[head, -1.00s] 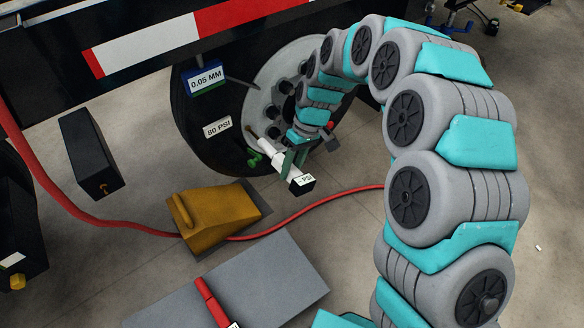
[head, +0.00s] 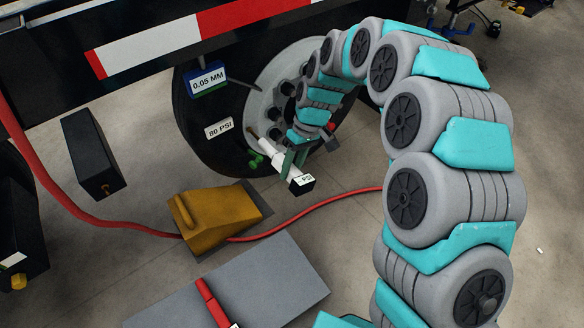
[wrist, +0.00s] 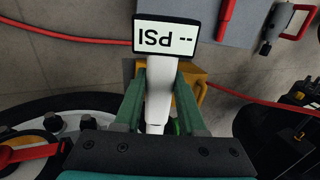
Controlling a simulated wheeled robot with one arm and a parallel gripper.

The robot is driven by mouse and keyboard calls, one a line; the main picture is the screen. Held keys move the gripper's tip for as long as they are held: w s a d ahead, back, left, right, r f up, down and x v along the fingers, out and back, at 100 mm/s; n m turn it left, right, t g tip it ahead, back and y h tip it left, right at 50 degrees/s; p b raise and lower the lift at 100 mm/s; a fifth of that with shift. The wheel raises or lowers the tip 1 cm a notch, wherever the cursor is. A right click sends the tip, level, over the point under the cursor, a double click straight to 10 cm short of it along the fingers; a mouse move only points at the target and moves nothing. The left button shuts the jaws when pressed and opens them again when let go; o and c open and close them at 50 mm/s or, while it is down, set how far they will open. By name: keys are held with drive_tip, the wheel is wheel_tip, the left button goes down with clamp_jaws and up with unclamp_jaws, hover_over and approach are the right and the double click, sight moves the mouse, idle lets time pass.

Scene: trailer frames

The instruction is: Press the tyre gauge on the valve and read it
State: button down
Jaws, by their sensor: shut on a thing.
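The tyre gauge (head: 283,165) is a white stick with a black head and a display. In the wrist view the gauge (wrist: 161,90) shows its display upside down, reading "-- PSI". My gripper (head: 292,157) is shut on the gauge's white body; its green fingers also show in the wrist view (wrist: 160,98). The gauge's far end points at a brown valve stem (head: 254,133) by the wheel hub; whether they touch is unclear. A green cap-like piece (head: 256,160) is just below. The black tyre (head: 197,130) carries an "80 PSI" label (head: 219,128).
A yellow chock (head: 214,213) stands on the floor in front. A red hose (head: 310,209) crosses the floor. A grey board (head: 270,280) holds a red tool (head: 210,300). A black box (head: 92,152) hangs at left.

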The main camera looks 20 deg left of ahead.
sight(306, 182)
drive_tip(key=shift+w+a, duration=0.25)
drive_tip(key=shift+a, duration=0.3)
idle(1.8)
drive_tip(key=shift+d, duration=0.15)
drive_tip(key=shift+s+d+b, duration=0.3)
drive_tip(key=shift+s+d, duration=0.25)
drive_tip(key=shift+d, duration=0.45)
drive_tip(key=shift+s+d+b, duration=0.25)
drive_tip(key=shift+s+d, duration=0.25)
drive_tip(key=shift+d, duration=0.45)
drive_tip(key=shift+s+d+b, duration=0.3)
drive_tip(key=shift+s+d, duration=0.25)
drive_tip(key=shift+d, duration=0.45)
